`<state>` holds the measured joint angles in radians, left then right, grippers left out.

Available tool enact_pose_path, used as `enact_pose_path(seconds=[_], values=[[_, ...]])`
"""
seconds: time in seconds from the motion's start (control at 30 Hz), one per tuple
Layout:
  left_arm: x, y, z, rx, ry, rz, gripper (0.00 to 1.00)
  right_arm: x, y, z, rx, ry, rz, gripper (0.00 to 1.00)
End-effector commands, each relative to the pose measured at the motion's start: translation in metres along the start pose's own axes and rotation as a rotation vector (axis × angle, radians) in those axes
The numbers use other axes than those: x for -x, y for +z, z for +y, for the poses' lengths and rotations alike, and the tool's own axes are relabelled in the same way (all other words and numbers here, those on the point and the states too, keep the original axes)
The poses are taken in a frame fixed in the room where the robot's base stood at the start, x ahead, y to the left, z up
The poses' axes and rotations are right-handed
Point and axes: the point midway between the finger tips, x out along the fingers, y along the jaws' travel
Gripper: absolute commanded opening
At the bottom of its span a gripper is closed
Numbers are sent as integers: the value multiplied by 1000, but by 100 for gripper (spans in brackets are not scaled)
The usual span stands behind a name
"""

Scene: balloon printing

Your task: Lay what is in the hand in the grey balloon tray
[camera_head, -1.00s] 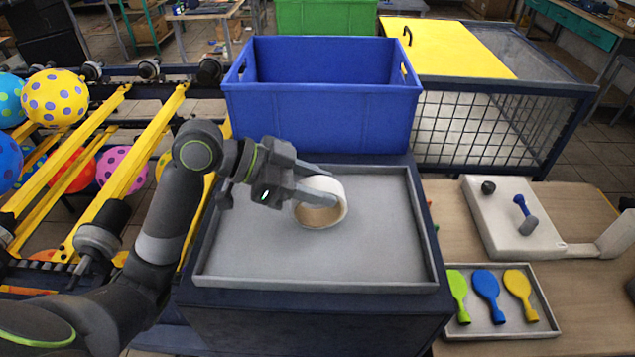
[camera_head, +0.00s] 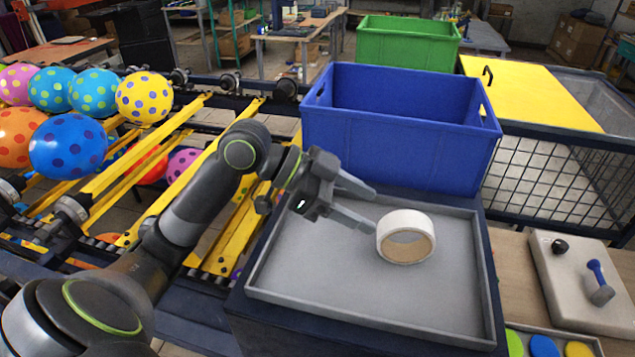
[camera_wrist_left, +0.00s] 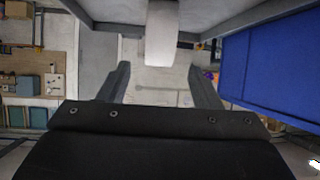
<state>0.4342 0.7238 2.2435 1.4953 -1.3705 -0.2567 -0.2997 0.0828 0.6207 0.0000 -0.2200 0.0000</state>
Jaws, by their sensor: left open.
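A white tape roll (camera_head: 405,220) with a tan inside stands on its edge in the large grey tray (camera_head: 350,310), towards its back right. My left gripper (camera_head: 374,212) is open and empty, just left of the roll and over the tray. In the left wrist view the roll (camera_wrist_left: 161,40) shows ahead, between the two spread fingertips (camera_wrist_left: 159,64), with gaps at both sides. A smaller grey tray at the lower right edge holds flat green (camera_head: 514,343), blue (camera_head: 543,347) and yellow (camera_head: 578,349) balloons. My right gripper is out of view.
A blue crate (camera_head: 400,135) stands directly behind the tray. A green crate (camera_head: 405,45) is farther back. Yellow rails (camera_head: 160,160) with spotted balloons (camera_head: 68,146) lie left.

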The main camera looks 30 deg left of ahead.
Motion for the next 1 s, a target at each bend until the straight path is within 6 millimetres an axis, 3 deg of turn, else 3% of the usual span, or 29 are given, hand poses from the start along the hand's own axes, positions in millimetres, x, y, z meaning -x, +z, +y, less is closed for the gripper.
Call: enact_pose_path(seconds=[0.6, 1.0], values=[[56, 2, 0, 2, -1, -7, 58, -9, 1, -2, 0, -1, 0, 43], [75, 0, 0, 2, 0, -1, 58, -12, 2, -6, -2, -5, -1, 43]])
